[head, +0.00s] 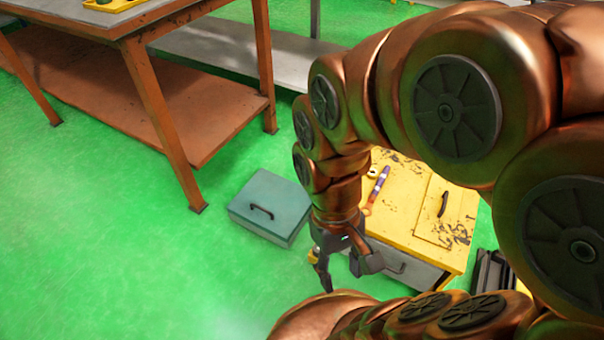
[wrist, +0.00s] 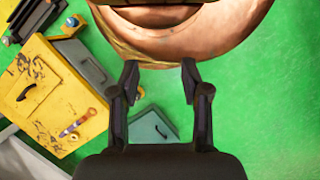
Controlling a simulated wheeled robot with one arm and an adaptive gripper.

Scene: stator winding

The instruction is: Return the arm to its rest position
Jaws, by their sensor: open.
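My copper-coloured arm folds down through the right half of the head view. My gripper (head: 343,274) hangs at its end, pointing down, in front of the yellow cabinet. In the wrist view my gripper (wrist: 160,82) shows its two dark fingers spread apart with nothing between them. A copper part of my own body lies just beyond the fingertips there. Part of the cabinet is hidden behind my arm in the head view.
A yellow cabinet (head: 408,212) carries a purple-and-orange tool (head: 377,187). A grey-blue box (head: 270,205) with a handle stands on the floor beside it. An orange workbench (head: 160,80) stands at the upper left. The green floor (head: 110,250) at lower left is clear.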

